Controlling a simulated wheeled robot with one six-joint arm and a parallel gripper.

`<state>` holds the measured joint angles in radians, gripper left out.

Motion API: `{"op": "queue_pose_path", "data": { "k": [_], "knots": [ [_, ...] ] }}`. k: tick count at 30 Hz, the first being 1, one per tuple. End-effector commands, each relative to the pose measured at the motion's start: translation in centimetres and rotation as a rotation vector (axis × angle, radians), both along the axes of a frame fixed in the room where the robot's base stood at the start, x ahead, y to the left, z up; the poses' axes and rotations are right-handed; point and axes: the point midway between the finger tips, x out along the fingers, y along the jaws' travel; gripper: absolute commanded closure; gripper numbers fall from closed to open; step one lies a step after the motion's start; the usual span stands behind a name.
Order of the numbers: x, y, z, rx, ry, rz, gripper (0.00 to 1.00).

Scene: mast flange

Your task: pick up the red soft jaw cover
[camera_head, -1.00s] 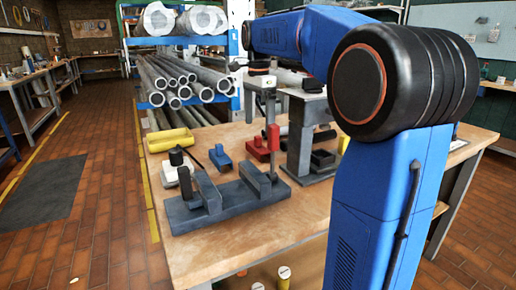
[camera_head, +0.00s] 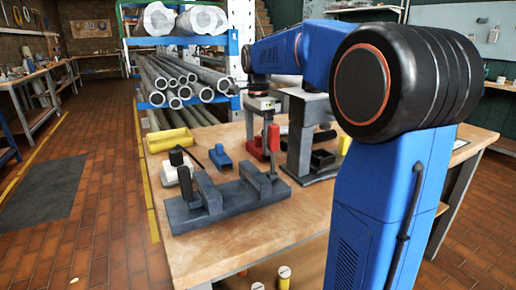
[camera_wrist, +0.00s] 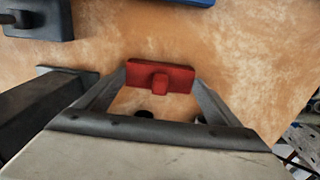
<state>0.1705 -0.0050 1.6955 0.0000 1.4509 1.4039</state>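The red soft jaw cover (camera_head: 256,151) lies on the wooden bench. In the wrist view, the red cover (camera_wrist: 160,77) shows as a flat bar with a raised knob in its middle. My gripper (camera_head: 261,138) points down at it, its fingers low over the bench. In the wrist view, the tips of my gripper (camera_wrist: 161,80) are apart, one at each end of the bar. Whether they touch it I cannot tell. Part of the cover is hidden by a finger in the head view.
A blue piece (camera_head: 220,156) lies left of the red cover. A dark grey fixture (camera_head: 228,203) with upright blocks stands in front. A grey stand (camera_head: 303,142) is close on the right.

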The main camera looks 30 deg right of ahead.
Motion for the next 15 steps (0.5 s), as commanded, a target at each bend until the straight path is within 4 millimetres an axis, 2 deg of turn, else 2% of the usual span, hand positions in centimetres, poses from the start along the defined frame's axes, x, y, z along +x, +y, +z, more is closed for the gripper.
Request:
{"op": "queue_pose_path", "data": {
  "k": [1, 2, 3, 11, 15],
  "knots": [
    [0.0, 0.0, 0.0, 0.000, 0.000, 0.000, 0.26],
    [0.0, 0.0, 0.0, 0.000, 0.000, 0.000, 0.33],
    [0.0, 0.0, 0.0, 0.000, 0.000, 0.000, 0.37],
    [0.0, 0.0, 0.1, 0.000, 0.000, 0.000, 0.37],
    [0.1, 0.0, 1.2, 0.000, -0.002, 0.000, 0.37]
  ]
}}
